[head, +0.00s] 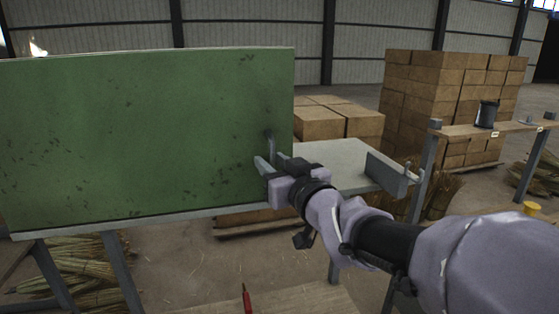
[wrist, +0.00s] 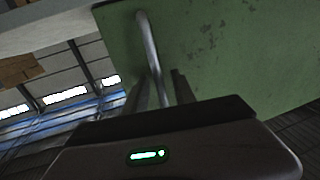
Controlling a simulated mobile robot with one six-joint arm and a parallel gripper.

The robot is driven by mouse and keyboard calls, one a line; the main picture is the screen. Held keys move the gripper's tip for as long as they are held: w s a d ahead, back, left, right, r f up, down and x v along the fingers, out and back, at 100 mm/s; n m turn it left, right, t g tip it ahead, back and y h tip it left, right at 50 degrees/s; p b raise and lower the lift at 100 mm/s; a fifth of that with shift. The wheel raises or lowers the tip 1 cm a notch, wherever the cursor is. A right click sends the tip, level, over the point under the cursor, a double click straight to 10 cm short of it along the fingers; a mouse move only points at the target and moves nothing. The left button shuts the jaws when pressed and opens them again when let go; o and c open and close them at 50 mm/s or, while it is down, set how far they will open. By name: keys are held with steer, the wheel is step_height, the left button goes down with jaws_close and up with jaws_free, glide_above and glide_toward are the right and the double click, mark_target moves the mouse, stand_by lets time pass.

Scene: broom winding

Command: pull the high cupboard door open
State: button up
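The green cupboard door (head: 150,130) is a wide, scuffed panel at the left of the head view, and it also fills the upper right of the wrist view (wrist: 225,50). Its grey bar handle (head: 271,146) is near the door's right edge. In the wrist view the handle (wrist: 149,45) runs down between my two fingers. My gripper (head: 272,162) is at the lower part of the handle, with its fingers apart, one on each side of the bar. The wrist view shows the fingers (wrist: 162,92) too; their contact with the bar is unclear. The cupboard's inside is hidden.
A grey shelf surface (head: 345,160) extends right of the door, with an upright grey plate (head: 386,174) at its end. Stacked boxes (head: 440,95) and a bench with a black pail (head: 487,114) stand behind. Straw bundles (head: 80,262) lie below left.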

steer(key=shift+w, duration=0.25)
steer(key=shift+s, duration=0.1)
jaws_close()
stand_by(1.2)
